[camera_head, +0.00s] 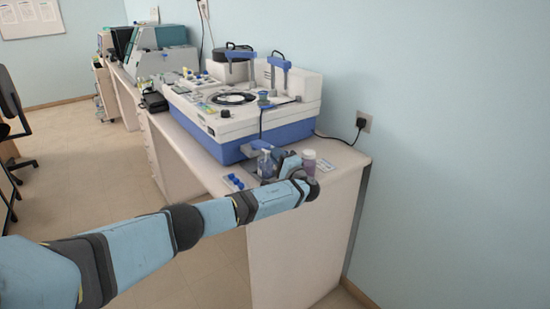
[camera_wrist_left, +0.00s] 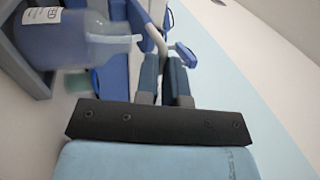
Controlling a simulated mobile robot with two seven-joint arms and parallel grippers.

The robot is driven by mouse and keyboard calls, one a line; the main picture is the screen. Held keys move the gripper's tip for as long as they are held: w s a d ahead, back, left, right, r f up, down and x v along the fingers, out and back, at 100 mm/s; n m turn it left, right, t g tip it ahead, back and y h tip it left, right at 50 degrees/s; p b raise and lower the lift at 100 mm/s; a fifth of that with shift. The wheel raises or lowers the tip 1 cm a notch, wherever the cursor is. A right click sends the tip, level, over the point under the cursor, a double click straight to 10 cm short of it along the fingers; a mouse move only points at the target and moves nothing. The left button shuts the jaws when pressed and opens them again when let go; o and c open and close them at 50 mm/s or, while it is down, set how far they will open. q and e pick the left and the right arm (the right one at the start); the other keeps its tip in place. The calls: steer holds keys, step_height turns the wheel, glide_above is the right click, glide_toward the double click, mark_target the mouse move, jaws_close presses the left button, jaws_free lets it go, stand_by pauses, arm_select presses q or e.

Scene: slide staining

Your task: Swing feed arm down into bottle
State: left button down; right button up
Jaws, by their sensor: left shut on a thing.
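My left gripper (camera_wrist_left: 163,68) is shut on a thin grey rod, which looks like the feed arm (camera_wrist_left: 153,32); the rod runs up from between the fingers in the left wrist view. In the head view my left gripper (camera_head: 289,163) is over the near end of the bench, mostly hidden by my wrist. A clear bottle with bluish liquid and a white label (camera_wrist_left: 85,42) stands left of the fingers, apart from them; it also shows in the head view (camera_head: 265,164). A purple-tinted bottle (camera_head: 309,161) stands right of the gripper. The rod's lower end is hidden. My right gripper is not in view.
The white and blue stainer (camera_head: 275,133) stands behind the gripper on the bench. Small blue caps (camera_head: 235,181) lie at the bench's front edge. A wall socket with a cord (camera_head: 363,122) is at the right. A black item (camera_head: 154,102) lies farther left.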

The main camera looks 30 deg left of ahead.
arm_select(q)
steer(key=shift+s+f+b, duration=0.1)
steer(key=shift+f+b, duration=0.6)
steer(key=shift+f, duration=0.2)
steer(key=shift+a, duration=0.1)
steer(key=c, duration=1.5)
jaws_free()
steer(key=o, duration=0.3)
steer(key=shift+a+f, duration=0.25)
steer(key=shift+f, duration=0.1)
steer(key=shift+d+r, duration=0.2)
steer(key=shift+d, duration=0.1)
steer(key=v, duration=1.3)
steer(key=shift+s+d+f+b, duration=0.1)
steer(key=shift+d+b, duration=0.2)
steer(key=shift+b, duration=0.05)
